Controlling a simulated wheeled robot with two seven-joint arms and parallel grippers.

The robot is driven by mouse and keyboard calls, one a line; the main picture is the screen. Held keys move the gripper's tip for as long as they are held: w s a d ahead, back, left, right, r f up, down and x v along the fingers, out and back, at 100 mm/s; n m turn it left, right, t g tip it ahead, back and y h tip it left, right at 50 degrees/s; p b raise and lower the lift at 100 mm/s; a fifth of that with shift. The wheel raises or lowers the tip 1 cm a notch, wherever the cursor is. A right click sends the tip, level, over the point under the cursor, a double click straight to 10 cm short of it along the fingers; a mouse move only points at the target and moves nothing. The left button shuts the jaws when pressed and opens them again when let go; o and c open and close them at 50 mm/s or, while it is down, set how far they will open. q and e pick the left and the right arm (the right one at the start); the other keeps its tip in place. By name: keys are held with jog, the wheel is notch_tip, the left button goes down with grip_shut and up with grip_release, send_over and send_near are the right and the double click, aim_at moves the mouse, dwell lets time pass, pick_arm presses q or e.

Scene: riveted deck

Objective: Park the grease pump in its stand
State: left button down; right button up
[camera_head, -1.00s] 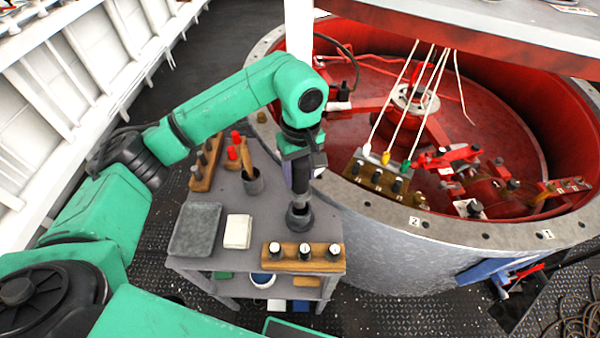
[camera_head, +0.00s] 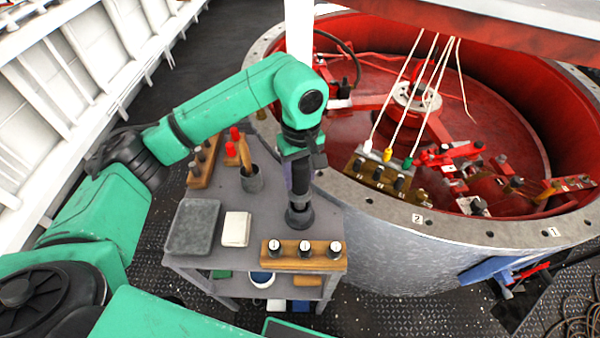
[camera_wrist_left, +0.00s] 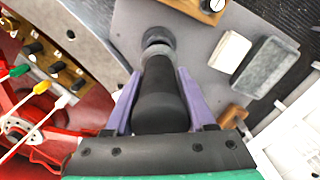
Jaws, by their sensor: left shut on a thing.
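The grease pump (camera_head: 299,181) is a black upright cylinder under my left wrist. My left gripper (camera_head: 299,165) is shut on it. In the left wrist view the purple-sided fingers (camera_wrist_left: 158,85) lie on both sides of the pump's dark body (camera_wrist_left: 160,105). The pump's lower end meets the stand (camera_head: 299,217), a dark round cup on the grey cart top; it also shows in the left wrist view (camera_wrist_left: 157,37). The pump looks lined up with the cup, but I cannot tell how deep it sits. My right gripper is not in view.
A wooden block with knobs (camera_head: 304,252) stands in front of the stand. A grey tray (camera_head: 193,228), a white block (camera_head: 236,229) and a cup with a wooden handle (camera_head: 251,178) are left of it. The large drum rim (camera_head: 388,212) borders the cart on the right.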

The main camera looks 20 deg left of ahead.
aim_at(300, 189)
pick_arm(q)
jog(key=shift+f+b, duration=2.45)
jog(key=shift+f, duration=0.25)
jog(key=shift+c, duration=0.8)
grip_release()
notch_tip(300, 189, up, 6)
jog(key=shift+f+b, duration=0.25)
jog(key=shift+b, duration=0.45)
notch_tip(300, 189, up, 9)
jog(key=shift+r+p, duration=0.1)
jog(key=shift+p, duration=0.35)
jog(key=shift+r, duration=0.1)
